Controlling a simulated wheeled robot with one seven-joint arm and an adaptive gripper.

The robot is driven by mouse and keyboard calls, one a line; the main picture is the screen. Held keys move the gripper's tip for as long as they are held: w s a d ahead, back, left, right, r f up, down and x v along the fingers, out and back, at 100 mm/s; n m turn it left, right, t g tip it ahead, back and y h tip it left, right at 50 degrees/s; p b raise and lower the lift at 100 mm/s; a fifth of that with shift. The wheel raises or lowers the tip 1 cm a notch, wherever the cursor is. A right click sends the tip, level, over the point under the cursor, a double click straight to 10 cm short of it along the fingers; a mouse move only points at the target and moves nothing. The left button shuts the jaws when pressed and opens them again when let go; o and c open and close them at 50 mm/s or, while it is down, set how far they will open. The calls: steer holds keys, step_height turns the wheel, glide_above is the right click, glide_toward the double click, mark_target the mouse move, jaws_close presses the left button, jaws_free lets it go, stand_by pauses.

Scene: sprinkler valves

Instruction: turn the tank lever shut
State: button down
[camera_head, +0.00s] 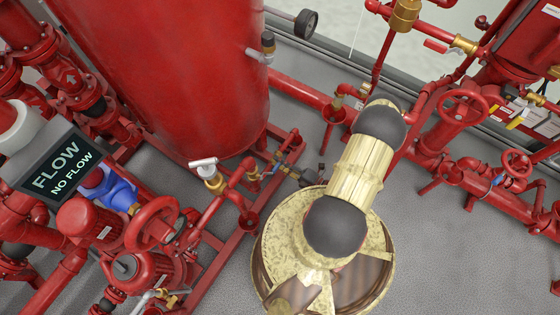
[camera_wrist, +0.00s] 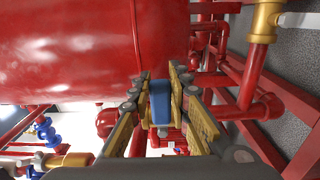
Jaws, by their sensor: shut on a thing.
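The large red tank (camera_head: 175,70) stands at the upper left of the head view and fills the upper left of the wrist view (camera_wrist: 70,50). A blue lever handle (camera_wrist: 160,103) sits between the two fingers of my gripper (camera_wrist: 160,82) in the wrist view. My gripper is shut on it, close below the tank. In the head view my gripper (camera_head: 300,174) is small and dark beside the tank's foot, partly behind my arm. The lever's valve body is mostly hidden by the fingers, and I cannot tell its exact angle.
A brass valve with a white handle (camera_head: 205,170) stands left of my gripper. Red pipe frames (camera_head: 225,232) run along the tank's foot. A FLOW / NO FLOW sign (camera_head: 60,168) and red handwheels (camera_head: 152,222) crowd the left. Grey floor (camera_head: 440,255) is open at lower right.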

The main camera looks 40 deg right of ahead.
steer(key=shift+f, duration=0.1)
stand_by(0.3)
steer(key=c, duration=1.6)
jaws_free()
steer(key=shift+c, duration=0.2)
steer(key=v, duration=1.2)
